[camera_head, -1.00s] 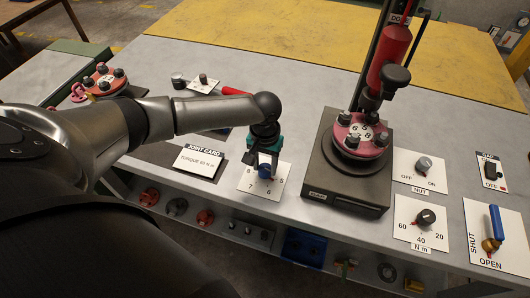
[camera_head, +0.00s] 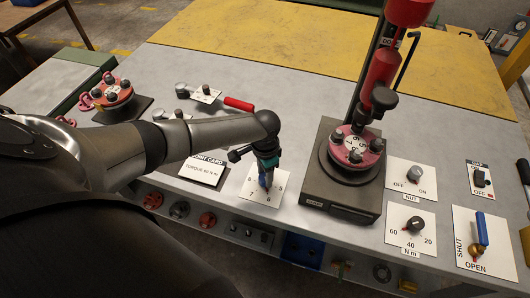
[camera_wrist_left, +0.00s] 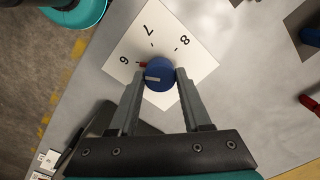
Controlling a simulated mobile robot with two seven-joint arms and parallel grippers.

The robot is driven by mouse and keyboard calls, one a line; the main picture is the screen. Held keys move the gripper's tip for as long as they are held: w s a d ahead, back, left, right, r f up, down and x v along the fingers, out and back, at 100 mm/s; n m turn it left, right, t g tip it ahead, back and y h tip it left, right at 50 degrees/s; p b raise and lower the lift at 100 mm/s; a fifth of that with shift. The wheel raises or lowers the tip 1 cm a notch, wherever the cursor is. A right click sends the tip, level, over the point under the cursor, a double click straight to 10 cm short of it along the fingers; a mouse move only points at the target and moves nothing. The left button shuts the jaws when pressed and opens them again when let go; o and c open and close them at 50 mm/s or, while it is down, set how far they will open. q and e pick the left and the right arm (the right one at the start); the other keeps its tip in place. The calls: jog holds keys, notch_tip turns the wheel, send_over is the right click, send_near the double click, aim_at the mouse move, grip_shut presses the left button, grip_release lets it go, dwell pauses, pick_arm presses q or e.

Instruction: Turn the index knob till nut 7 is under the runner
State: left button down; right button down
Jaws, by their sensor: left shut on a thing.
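My left gripper (camera_head: 266,182) is shut on the blue index knob (camera_wrist_left: 160,76), its two fingers on either side of it. The knob sits on a white card (camera_wrist_left: 200,62); in the left wrist view 6, 7 and 8 show, and the red pointer is toward 6. The red flanged spool (camera_head: 370,160) with dark nuts stands on a dark base (camera_head: 325,190). The red runner (camera_head: 375,75) hangs over the spool's rear side. The number of the nut under it is hidden. My right gripper is not in view.
A joint card (camera_head: 203,171) reads torque 60 N m. A nut switch (camera_head: 413,174), a torque knob (camera_head: 413,224), a gap switch (camera_head: 481,178) and a blue-handled valve (camera_head: 481,230) are at the right. Another red flanged part (camera_head: 112,92) stands at the left.

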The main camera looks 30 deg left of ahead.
pick_arm(q)
jog(key=m, duration=0.5)
jog(key=shift+w+m+p, duration=0.1)
jog(key=shift+m+p, duration=0.2)
jog(key=m, duration=0.6)
jog(key=shift+m, duration=0.4)
jog(key=shift+c, duration=1.8)
grip_release()
notch_tip(320, 180, up, 15)
jog(key=p, duration=0.1)
jog(key=shift+r, duration=0.15)
